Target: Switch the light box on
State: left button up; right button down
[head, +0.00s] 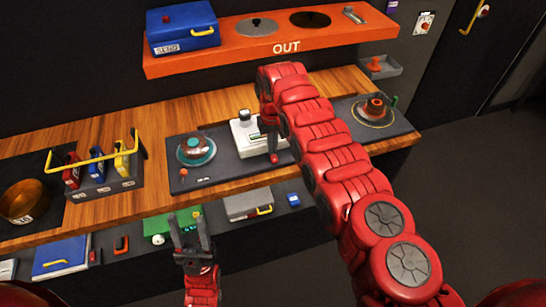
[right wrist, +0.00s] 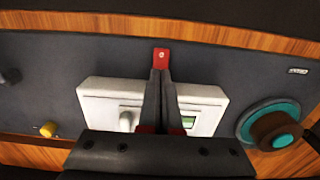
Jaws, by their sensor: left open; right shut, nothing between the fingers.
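A white box (head: 246,133) with a knob stands on the dark panel (head: 215,177); I take it to be the light box. In the right wrist view the white box (right wrist: 98,98) shows a pale knob and a small green window (right wrist: 188,121). My right gripper (head: 273,157) is shut and empty at the box's front. In the right wrist view its fingertips (right wrist: 161,72) are right by a small red tile (right wrist: 161,58) with a white mark; I cannot tell whether they touch. The fingers cover the box's middle. My left gripper (head: 187,218) is open and empty, low before the counter.
A teal-ringed dome (head: 196,149) sits left of the box, and a round dark knob (head: 376,107) sits to the right. A yellow-handled caddy (head: 105,178) stands on the counter's left. An orange OUT shelf (head: 230,56) is above. A lower shelf holds several small items.

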jog(key=shift+f+b, duration=0.3)
jog(key=shift+f, duration=0.1)
jog(key=shift+r, duration=0.1)
jog(key=shift+r+p, duration=1)
jog(key=shift+r, duration=0.25)
notch_tip(320, 180, up, 2)
jog(key=shift+r+p, duration=0.1)
jog(key=shift+p, duration=0.35)
jog(key=shift+r, duration=1.15)
